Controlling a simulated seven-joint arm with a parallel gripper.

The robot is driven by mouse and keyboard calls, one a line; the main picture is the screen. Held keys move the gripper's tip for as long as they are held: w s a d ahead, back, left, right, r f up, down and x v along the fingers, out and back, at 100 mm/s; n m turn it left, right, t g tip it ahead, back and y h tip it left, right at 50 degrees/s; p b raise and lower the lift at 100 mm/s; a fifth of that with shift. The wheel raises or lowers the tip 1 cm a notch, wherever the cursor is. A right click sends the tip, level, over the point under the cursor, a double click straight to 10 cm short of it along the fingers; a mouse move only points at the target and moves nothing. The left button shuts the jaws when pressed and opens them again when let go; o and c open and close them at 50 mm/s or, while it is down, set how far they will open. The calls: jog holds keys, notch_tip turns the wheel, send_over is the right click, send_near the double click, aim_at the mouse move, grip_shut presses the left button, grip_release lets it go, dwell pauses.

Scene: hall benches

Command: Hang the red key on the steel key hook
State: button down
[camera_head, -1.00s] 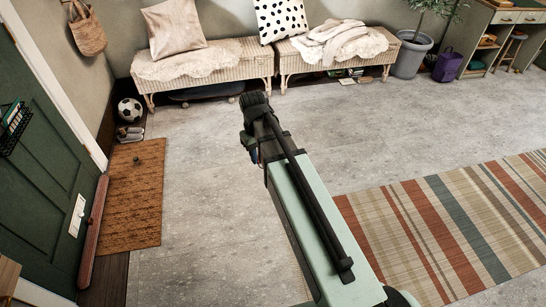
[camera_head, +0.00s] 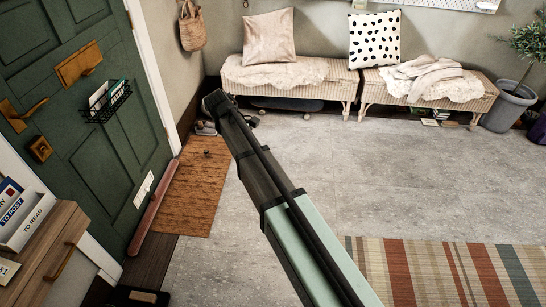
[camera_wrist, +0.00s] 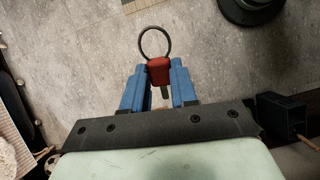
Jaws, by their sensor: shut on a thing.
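The red key (camera_wrist: 159,71) shows in the wrist view, with a red head, a dark metal ring (camera_wrist: 155,43) on its far side and a short dark shaft toward my palm. My gripper (camera_wrist: 158,74) has its two blue fingers shut on the key's red head from both sides. In the head view my arm reaches up and left, and its dark end hides the gripper and the key. I cannot make out the steel key hook in either view. A white board with small items (camera_head: 470,4) is cut off at the top right.
A green door (camera_head: 85,130) with a wire basket (camera_head: 108,104) stands at the left, beside a wooden cabinet (camera_head: 50,255) with a letter holder. Two wicker benches (camera_head: 340,85) line the back wall, where a woven bag (camera_head: 192,30) hangs. The grey floor (camera_head: 400,170) is open.

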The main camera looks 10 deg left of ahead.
jog(key=s+a+r+n+t+y, duration=0.4)
jog(key=s+a+n, duration=0.3)
jog(key=a, duration=0.7)
jog(key=s+a+r+n+t+y, duration=0.1)
jog(key=s+a+r+n+t, duration=0.35)
jog(key=s+a+n, duration=0.6)
jog(key=s+a+r+n+t+y, duration=0.3)
jog(key=s+a+r+n+t, duration=0.15)
jog(key=a, duration=1.15)
jog(key=s+a+r+n+g+y, duration=0.1)
jog(key=s+a+r+n+y, duration=0.2)
jog(key=s, duration=0.4)
jog(key=s+a+r+n+y, duration=0.1)
jog(key=s+a+n+y, duration=0.15)
jog(key=s+a, duration=0.45)
jog(key=s+a+r+n+g+y, duration=0.1)
jog(key=s+a+r+n+y, duration=0.2)
jog(key=s, duration=0.5)
jog(key=s+a+r+n+g+y, duration=0.1)
jog(key=s+a+g+y, duration=0.1)
jog(key=s, duration=0.6)
jog(key=s+a+r+n+g+y, duration=0.1)
jog(key=s+a+r+g+y, duration=0.1)
jog(key=s, duration=0.6)
jog(key=s+a+r+n+g+y, duration=0.1)
jog(key=s+n+y, duration=0.1)
jog(key=s, duration=0.7)
jog(key=shift+a+r+g, duration=0.3)
jog(key=shift+a+g, duration=0.1)
jog(key=shift+a, duration=0.1)
